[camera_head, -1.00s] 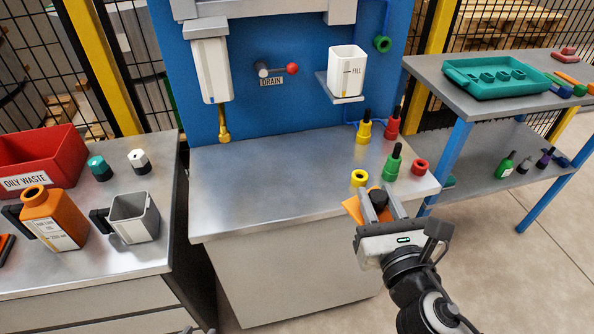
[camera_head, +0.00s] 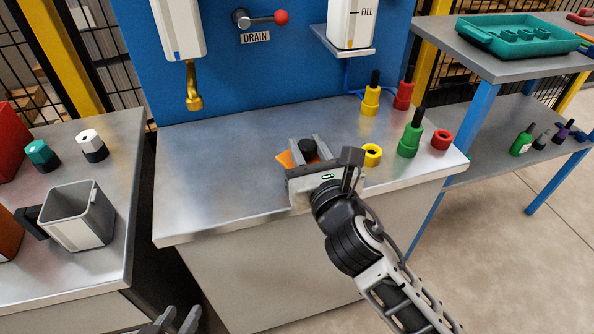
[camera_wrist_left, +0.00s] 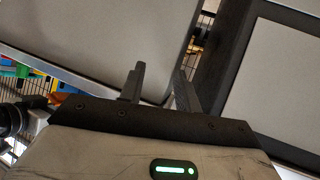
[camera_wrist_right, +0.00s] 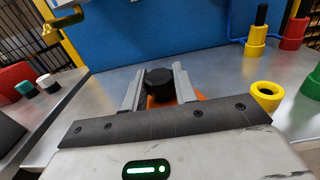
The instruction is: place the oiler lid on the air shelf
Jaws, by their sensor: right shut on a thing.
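My right gripper (camera_head: 307,152) is shut on the black knob (camera_wrist_right: 160,84) of an orange piece, which looks like the oiler lid. Orange (camera_head: 284,159) shows beyond and beside the fingers; the fingers and gripper body hide the rest. The lid is over the steel bench top (camera_head: 215,155) in front of the blue panel; I cannot tell whether it touches. No label marks the air shelf; a small shelf (camera_head: 343,51) on the panel bears a white FILL cup (camera_head: 350,25). My left gripper (camera_wrist_left: 160,88) is open and empty, low at the bottom left of the head view.
A yellow ring (camera_head: 372,156), a red ring (camera_head: 441,139) and yellow, red and green black-topped fittings (camera_head: 410,140) stand on the bench's right. A brass spout (camera_head: 193,95) hangs above its left. The bench's left and middle are clear. A grey jug (camera_head: 80,217) stands on the left table.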

